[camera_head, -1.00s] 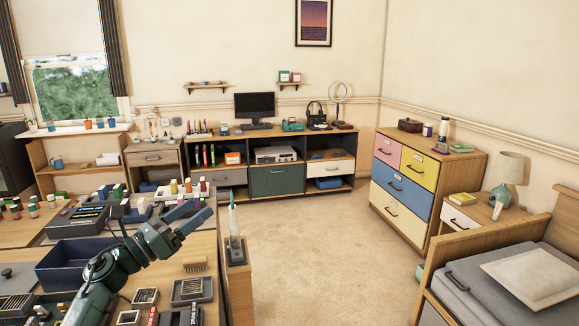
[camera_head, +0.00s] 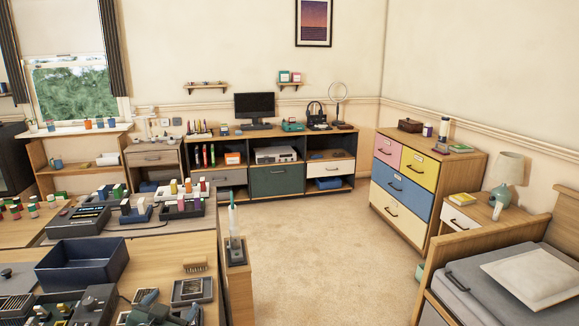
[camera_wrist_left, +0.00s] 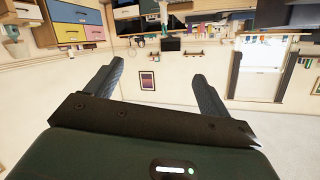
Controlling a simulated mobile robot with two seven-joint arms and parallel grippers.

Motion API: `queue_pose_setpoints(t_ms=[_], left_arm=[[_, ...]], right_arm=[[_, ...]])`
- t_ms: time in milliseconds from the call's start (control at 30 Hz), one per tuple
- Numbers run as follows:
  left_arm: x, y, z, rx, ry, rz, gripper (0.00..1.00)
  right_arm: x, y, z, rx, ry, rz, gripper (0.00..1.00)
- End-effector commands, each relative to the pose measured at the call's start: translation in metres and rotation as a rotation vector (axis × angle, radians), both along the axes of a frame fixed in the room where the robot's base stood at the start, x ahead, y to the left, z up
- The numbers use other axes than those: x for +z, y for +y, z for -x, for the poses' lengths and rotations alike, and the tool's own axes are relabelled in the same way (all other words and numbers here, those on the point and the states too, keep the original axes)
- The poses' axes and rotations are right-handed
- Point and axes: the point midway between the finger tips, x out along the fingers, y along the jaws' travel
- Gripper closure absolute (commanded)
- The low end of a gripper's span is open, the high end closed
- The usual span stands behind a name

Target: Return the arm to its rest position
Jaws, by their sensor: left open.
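My left gripper (camera_head: 172,302) shows low in the head view, at the bottom edge, over the near part of the wooden desk. Most of its arm is out of the frame. In the left wrist view its two dark fingers (camera_wrist_left: 157,70) stand wide apart with nothing between them. That view is upside down and looks out at the far wall, the window and the furniture. My right gripper is in neither view.
The wooden desk holds a dark blue open bin (camera_head: 82,266), small trays (camera_head: 191,290), a brush (camera_head: 195,267) and racks of bottles. A slim stand (camera_head: 236,250) is at its right edge. Carpeted floor (camera_head: 300,240) lies clear to the right.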

Motion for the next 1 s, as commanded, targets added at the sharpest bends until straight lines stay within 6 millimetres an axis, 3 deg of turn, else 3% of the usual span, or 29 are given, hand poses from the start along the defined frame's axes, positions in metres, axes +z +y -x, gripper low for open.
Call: queue_pose_setpoints(t_ms=[33, 200, 400, 500, 667, 1000], left_arm=[[-0.026, -0.017, 0.029, -0.024, 0.045, 0.019, 0.19], [-0.085, -0.068, 0.131, -0.088, 0.177, 0.096, 0.19], [-0.111, -0.109, 0.236, -0.122, 0.307, 0.194, 0.19], [-0.113, -0.120, 0.268, -0.126, 0.347, 0.228, 0.19], [-0.113, -0.127, 0.290, -0.128, 0.374, 0.251, 0.19], [-0.113, -0.128, 0.291, -0.128, 0.376, 0.252, 0.19]], right_arm=[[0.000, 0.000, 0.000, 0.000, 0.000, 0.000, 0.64], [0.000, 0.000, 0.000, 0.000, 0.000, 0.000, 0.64], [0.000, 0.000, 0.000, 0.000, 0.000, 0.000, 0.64], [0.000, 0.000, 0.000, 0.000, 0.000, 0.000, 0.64], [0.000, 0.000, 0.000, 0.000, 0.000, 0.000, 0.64], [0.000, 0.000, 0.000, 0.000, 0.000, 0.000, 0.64]])
